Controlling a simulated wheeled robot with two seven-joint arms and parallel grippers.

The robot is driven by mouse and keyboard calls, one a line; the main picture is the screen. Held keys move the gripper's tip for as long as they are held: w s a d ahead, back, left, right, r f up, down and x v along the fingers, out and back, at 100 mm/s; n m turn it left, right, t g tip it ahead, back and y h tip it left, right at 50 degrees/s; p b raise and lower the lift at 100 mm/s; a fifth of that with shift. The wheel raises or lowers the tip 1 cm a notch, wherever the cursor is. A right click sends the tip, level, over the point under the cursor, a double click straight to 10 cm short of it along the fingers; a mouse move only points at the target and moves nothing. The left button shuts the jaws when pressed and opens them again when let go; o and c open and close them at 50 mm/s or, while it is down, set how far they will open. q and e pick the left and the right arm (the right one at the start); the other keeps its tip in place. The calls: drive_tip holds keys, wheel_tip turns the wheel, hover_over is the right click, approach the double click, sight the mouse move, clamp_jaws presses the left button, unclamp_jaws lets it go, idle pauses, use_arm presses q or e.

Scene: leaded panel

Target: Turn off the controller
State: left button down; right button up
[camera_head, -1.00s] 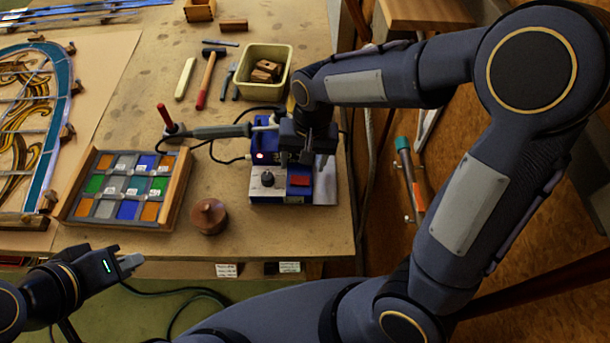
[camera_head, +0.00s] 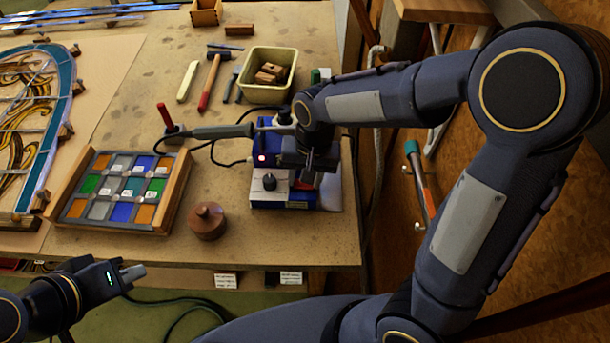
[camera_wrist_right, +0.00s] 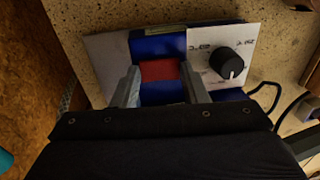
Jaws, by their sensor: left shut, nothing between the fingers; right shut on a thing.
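The controller (camera_head: 284,199) is a blue box with a pale front panel at the table's right edge. A small red lamp (camera_head: 262,160) glows on it. Its black knob (camera_head: 269,181) also shows in the right wrist view (camera_wrist_right: 227,62). The red switch (camera_wrist_right: 160,70) is on the blue part beside the knob panel. My right gripper (camera_wrist_right: 161,88) has its fingers on either side of the switch and is shut on it; in the head view the gripper and arm mostly hide the switch. My left gripper (camera_head: 132,272) is shut and empty, in front of the table, away from the controller.
Bare table lies in front of the controller.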

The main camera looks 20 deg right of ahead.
sight(303, 184)
drive_tip(key=shift+a+r+h+p, duration=0.2)
drive_tip(key=shift+h+p, duration=0.2)
drive_tip(key=shift+p, duration=0.3)
drive_tip(key=shift+f+h, duration=0.1)
drive_tip(key=shift+h, duration=0.2)
drive_tip(key=shift+f, duration=0.1)
drive_tip(key=o, duration=1)
wheel_tip(303, 184, up, 8)
drive_tip(key=shift+f, duration=0.1)
